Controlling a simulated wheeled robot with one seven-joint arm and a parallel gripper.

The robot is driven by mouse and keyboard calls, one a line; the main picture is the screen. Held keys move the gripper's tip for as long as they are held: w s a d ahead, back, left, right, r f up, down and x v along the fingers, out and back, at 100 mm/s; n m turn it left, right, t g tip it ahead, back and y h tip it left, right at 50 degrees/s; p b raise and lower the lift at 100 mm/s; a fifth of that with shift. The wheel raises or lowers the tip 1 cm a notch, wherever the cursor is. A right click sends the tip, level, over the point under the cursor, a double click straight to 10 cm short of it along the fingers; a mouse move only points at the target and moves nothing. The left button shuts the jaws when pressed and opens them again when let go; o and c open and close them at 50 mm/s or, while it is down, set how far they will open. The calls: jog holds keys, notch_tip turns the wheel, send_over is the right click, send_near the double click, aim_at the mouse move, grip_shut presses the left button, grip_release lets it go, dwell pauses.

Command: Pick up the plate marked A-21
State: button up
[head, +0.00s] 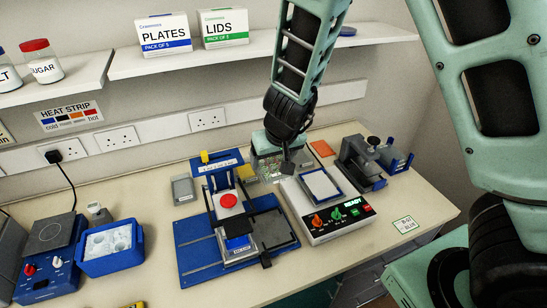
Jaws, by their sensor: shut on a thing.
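My gripper (286,158) is at the back middle of the bench, pointing down and shut on a clear plate. Clear plates or boxes (265,164) show at and just left of its fingers. The gripper hides part of them, and I cannot tell the held one's edges from the others. No A-21 marking is legible in this view.
A white instrument (335,235) reading READY stands right of centre. A blue-based press with a red knob (229,200) stands left of it. A blue tub (110,262) is at left, and a grey and blue device (362,165) is at right. The shelf (125,68) runs above.

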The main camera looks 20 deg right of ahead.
jog(key=shift+a+r, duration=0.1)
jog(key=shift+r, duration=1.4)
